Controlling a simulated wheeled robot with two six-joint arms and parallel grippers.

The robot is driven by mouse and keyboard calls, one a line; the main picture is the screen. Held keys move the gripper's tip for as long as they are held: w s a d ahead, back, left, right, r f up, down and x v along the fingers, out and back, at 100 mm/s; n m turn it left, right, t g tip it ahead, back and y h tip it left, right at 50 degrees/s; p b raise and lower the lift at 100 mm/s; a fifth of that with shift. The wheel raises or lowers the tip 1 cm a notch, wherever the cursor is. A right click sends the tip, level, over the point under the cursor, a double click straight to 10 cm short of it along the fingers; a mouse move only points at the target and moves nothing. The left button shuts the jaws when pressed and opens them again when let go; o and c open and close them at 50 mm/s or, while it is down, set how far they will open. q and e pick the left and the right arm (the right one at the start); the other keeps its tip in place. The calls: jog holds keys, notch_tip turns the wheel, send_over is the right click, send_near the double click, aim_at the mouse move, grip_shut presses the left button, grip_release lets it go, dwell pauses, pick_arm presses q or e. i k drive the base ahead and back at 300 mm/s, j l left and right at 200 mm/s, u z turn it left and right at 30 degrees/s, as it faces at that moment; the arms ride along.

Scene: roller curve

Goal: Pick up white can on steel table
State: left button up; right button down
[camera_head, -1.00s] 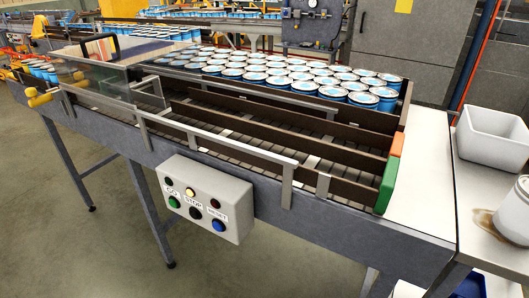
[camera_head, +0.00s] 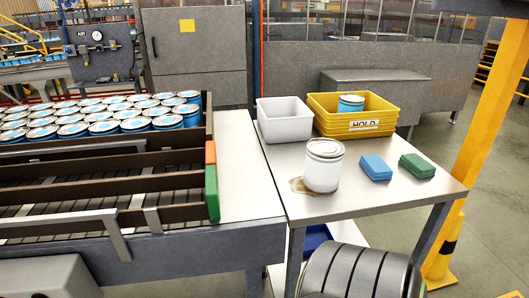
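The white can (camera_head: 323,168) stands upright on the steel table (camera_head: 345,204), near its left front side. Its lid is greyish, and a brown stain lies on the tabletop at its left foot. Neither of my grippers is in view, and nothing touches the can.
Behind the can stand a white bin (camera_head: 284,122) and a yellow HOLD crate (camera_head: 367,124) holding a blue can (camera_head: 350,104). Blue (camera_head: 376,168) and green (camera_head: 417,166) sponges lie right. The conveyor (camera_head: 100,190) with blue cans is left. A yellow post (camera_head: 475,150) stands right.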

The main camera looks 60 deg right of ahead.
aim_at(323, 161)
jog(key=z, duration=2.4)
jog(key=l+u, duration=0.2)
jog(key=l, duration=1.45)
